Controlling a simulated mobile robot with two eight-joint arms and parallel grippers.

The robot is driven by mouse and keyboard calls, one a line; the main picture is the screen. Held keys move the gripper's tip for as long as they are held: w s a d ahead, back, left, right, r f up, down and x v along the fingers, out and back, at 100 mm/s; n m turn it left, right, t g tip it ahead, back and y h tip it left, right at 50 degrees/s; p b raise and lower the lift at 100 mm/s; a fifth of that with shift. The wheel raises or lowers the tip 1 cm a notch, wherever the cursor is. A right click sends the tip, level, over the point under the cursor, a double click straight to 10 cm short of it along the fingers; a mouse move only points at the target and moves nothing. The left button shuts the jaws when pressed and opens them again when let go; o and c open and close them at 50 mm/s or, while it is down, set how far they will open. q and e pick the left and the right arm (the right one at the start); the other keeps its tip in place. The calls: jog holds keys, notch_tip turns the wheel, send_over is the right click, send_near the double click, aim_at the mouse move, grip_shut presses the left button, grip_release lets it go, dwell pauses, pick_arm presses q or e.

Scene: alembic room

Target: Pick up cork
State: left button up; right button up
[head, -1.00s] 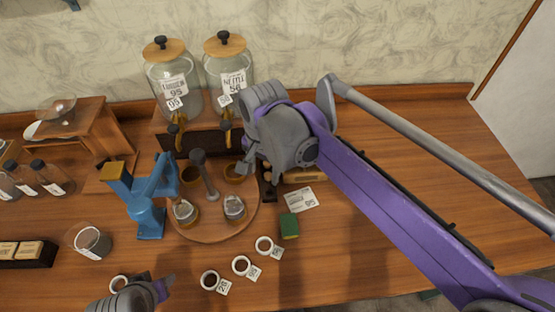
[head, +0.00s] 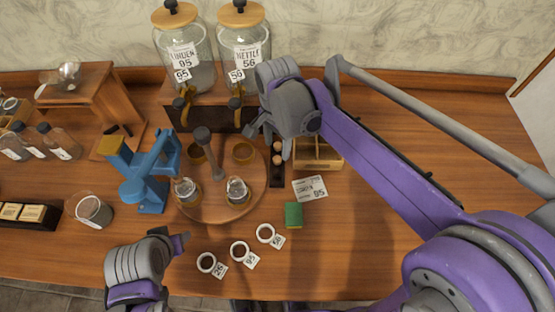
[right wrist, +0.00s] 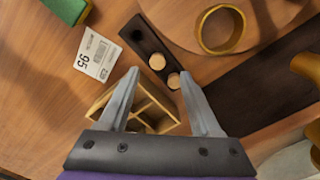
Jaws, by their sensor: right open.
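Two round tan corks sit in a dark narrow rack (right wrist: 139,34): one cork (right wrist: 157,62) is nearer the middle of the rack, the other (right wrist: 174,80) close beside it. In the head view the corks (head: 277,148) show just by my right gripper (head: 268,141), partly crowded by its fingers. My right gripper (right wrist: 159,72) is open and empty, its fingertips on either side of the corks in the wrist view; I cannot tell its exact height above them. My left gripper (head: 178,243) is at the lower left, away from the corks; its jaw opening is unclear.
A wooden divided box (head: 318,155) stands right of the rack, and a round wooden board (head: 217,207) with cups and jars left of it. Glass dispensers (head: 245,50) stand behind. A price card (head: 310,188) and green sponge (head: 293,215) lie in front. The right tabletop is clear.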

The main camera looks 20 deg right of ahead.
aim_at(277, 159)
jog(key=f, duration=0.4)
jog(key=shift+s+f, duration=0.2)
jog(key=shift+f, duration=0.1)
jog(key=shift+c, duration=0.2)
grip_shut()
